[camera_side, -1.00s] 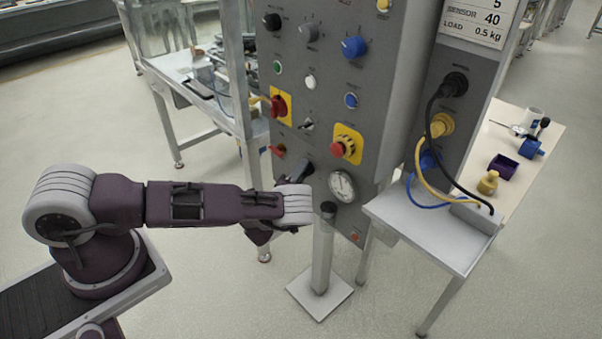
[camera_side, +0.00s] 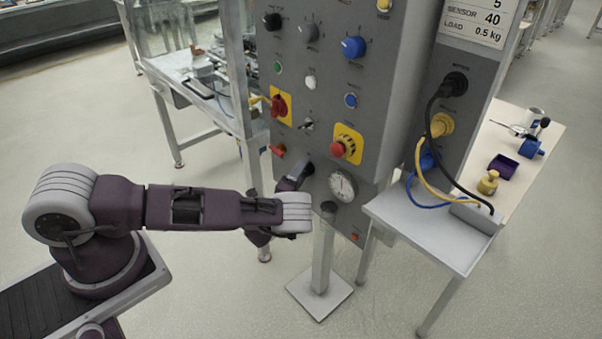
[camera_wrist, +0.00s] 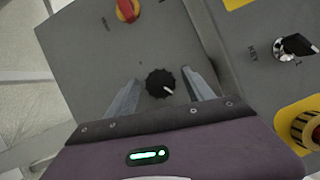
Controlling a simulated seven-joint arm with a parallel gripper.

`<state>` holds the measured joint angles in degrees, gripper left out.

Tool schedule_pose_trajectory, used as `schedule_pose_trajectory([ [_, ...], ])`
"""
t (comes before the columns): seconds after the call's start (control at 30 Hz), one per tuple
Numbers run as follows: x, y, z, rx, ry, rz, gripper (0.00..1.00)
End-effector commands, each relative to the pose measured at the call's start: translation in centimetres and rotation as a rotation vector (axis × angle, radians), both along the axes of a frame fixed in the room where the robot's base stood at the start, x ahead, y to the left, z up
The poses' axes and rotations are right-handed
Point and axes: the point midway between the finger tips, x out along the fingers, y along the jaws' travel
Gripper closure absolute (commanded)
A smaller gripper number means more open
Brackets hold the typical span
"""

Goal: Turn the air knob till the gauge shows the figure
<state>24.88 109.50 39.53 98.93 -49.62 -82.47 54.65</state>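The air knob (camera_wrist: 160,84) is a round black knurled knob with a white pointer mark, which points to the lower right in the wrist view. It is a small dark shape on the panel in the side view (camera_side: 308,168). My gripper (camera_wrist: 160,76) is open, with one finger on each side of the knob and visible gaps between. In the side view my gripper (camera_side: 296,177) is at the panel's lower left. The round white gauge (camera_side: 343,186) is right of the knob; its reading is too small to make out.
A red emergency button (camera_side: 337,149) on a yellow plate sits above the gauge. A red lever (camera_side: 278,150) is left of the knob. A key switch (camera_wrist: 295,46) is at the right in the wrist view. A metal post (camera_side: 322,250) stands in front of the panel.

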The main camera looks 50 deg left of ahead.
Motion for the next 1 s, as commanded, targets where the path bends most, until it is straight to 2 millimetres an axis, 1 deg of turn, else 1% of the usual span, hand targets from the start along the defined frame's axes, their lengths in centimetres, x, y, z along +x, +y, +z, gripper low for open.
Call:
schedule_pose_trajectory([
  [0.13,0.0,0.0,0.0,0.000,0.000,0.000,0.39],
  [0.2,-0.5,-0.3,-0.1,0.000,0.000,-0.001,0.39],
  [0.27,-1.4,-0.6,-0.2,-0.001,0.003,0.001,0.39],
  [0.4,-4.2,-1.8,-0.4,0.001,0.003,-0.001,0.39],
  [0.53,-6.0,-2.4,-0.6,0.001,0.003,0.000,0.39],
  [0.63,-6.5,-2.7,-0.6,0.001,0.001,-0.001,0.39],
  [0.87,-6.6,-2.7,-0.6,-0.002,0.000,0.000,0.39],
  [0.93,-6.5,-3.2,-1.4,-0.057,0.012,-0.002,0.39],
  [0.97,-6.5,-4.0,-2.3,-0.116,0.025,-0.003,0.39],
  [1.0,-6.4,-5.4,-3.9,-0.233,0.049,-0.007,0.39],
])
